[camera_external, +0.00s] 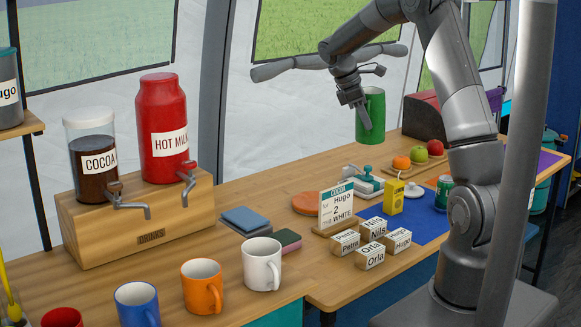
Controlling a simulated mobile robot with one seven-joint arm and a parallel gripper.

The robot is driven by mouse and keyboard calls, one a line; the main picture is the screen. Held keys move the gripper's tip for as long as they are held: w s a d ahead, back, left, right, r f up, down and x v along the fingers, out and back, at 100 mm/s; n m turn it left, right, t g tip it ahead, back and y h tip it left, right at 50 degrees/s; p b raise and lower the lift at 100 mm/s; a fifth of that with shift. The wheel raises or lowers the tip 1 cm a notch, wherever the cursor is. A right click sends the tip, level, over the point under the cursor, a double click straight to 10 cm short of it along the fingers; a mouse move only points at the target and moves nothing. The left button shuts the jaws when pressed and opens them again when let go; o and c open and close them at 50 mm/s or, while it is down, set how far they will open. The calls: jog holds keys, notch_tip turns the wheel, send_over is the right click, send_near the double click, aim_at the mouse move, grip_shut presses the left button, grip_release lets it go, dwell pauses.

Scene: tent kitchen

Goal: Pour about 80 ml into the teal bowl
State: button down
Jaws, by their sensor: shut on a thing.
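My gripper (362,112) is shut on a green mug (375,108). It holds the mug upright, raised above the back part of the wooden table. The mug's contents are hidden. I cannot make out a teal bowl for certain. A small teal-topped thing (366,173) sits by a pale tray behind the order card, too small to tell what it is. A teal pot-like vessel (541,197) shows partly at the far right, beyond the table and partly hidden by a grey post.
A wooden drinks stand (150,222) with cocoa and hot milk dispensers is at left. Several mugs, including a white mug (262,264), line the front. An order card (336,208), name blocks (371,255), a yellow carton (393,195) and fruit (419,155) crowd the table below the mug.

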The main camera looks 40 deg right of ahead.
jog(key=s+d+f+m+g+y, duration=0.1)
jog(key=d+f+m, duration=0.1)
jog(key=d, duration=1.2)
jog(key=d+f+m+y, duration=0.1)
jog(key=d+f+m, duration=0.1)
jog(key=d, duration=1.1)
notch_tip(320, 180, down, 14)
jog(key=shift+s+r, duration=0.1)
jog(key=shift+s, duration=0.1)
